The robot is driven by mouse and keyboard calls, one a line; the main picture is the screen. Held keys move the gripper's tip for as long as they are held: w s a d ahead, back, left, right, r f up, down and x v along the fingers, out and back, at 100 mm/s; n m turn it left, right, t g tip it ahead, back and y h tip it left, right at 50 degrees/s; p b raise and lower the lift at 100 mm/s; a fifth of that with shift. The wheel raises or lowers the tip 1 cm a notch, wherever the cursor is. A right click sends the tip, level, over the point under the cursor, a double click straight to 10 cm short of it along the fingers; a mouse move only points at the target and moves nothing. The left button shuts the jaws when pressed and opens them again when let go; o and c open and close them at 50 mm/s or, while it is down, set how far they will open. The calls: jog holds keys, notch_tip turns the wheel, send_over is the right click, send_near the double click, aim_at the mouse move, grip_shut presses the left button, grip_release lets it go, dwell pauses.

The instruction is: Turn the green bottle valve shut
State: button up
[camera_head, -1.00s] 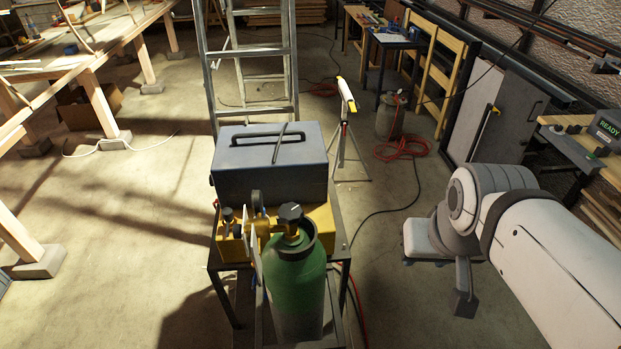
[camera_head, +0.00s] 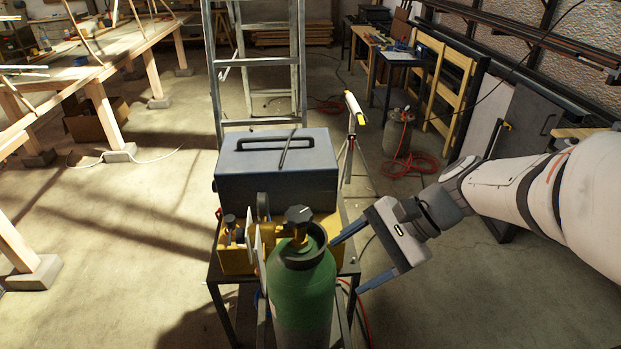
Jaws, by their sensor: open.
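The green bottle (camera_head: 303,285) stands upright at the front of a small dark metal stand. Its valve, a dark knob (camera_head: 299,214) on a brass stem, sits on top inside a dark collar. My gripper (camera_head: 346,264) is just right of the bottle, with its two blue-grey fingers pointing left. The fingers are wide apart and nothing is between them. The upper fingertip is near the right side of the collar; I cannot tell whether it touches.
An aluminium ladder (camera_head: 260,63) stands behind. A work light on a tripod (camera_head: 355,108) is back right. A long wooden bench is at left. Open floor (camera_head: 120,230) lies left of the stand.

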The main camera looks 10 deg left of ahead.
jog(key=w+a+f+m+g+y+b, duration=0.1)
jog(key=w+a+f+m+y+b, duration=0.15)
jog(key=w+a+m+y, duration=0.2)
jog(key=m+t+y+b, duration=0.1)
jog(key=m+y+b, duration=0.1)
jog(key=m+y, duration=0.2)
send_near(290, 214)
jog(key=shift+s+a+f+n, duration=0.1)
jog(key=shift+s+a+n, duration=0.1)
jog(key=shift+a, duration=0.4)
jog(key=shift+s+a+f+n, duration=0.1)
jog(key=shift+s+a, duration=0.05)
jog(key=shift+a, duration=0.4)
jog(key=a, duration=0.4)
jog(key=a+p, duration=0.1)
jog(key=a, duration=0.2)
jog(key=shift+s+a+r, duration=0.1)
jog(key=shift+s+a, duration=0.1)
jog(key=shift+a, duration=0.15)
jog(key=shift+c, duration=0.4)
